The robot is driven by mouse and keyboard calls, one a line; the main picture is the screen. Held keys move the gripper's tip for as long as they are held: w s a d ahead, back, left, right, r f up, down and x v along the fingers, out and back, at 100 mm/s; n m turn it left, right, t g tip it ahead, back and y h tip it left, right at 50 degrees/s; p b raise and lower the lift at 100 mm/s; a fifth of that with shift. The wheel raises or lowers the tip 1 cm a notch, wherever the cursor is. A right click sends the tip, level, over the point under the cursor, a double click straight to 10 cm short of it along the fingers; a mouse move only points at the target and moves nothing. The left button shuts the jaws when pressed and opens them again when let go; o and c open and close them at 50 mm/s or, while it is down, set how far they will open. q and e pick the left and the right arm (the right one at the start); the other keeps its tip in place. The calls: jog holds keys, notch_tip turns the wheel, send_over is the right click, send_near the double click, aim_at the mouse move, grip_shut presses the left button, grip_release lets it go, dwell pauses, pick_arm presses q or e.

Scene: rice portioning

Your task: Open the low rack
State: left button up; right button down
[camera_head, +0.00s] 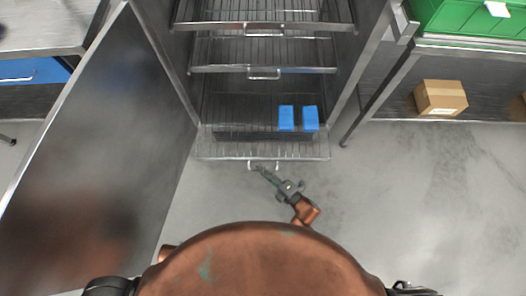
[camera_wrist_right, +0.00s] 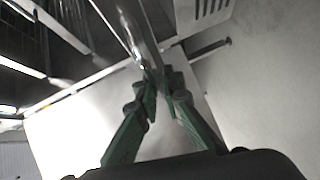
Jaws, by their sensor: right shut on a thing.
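The low rack (camera_head: 225,150) is the lowest wire shelf in the open steel cabinet, and its front part reaches out past the cabinet's front. Two blue blocks (camera_head: 286,118) (camera_head: 310,118) stand toward its right back. A small handle (camera_head: 277,166) is at the middle of its front edge. My right gripper (camera_head: 259,170) is at this handle, shut on it. In the right wrist view the green fingers (camera_wrist_right: 162,82) close around a thin metal bar. My left gripper is not in view.
Two more wire racks (camera_head: 263,70) (camera_head: 263,27) with handles are above. The cabinet door (camera_head: 110,140) stands open on the left. A steel table with a green crate (camera_head: 470,18) and a cardboard box (camera_head: 440,97) is at right. The floor in front is clear.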

jog(key=c, duration=2.1)
grip_release()
jog(key=v, duration=1.2)
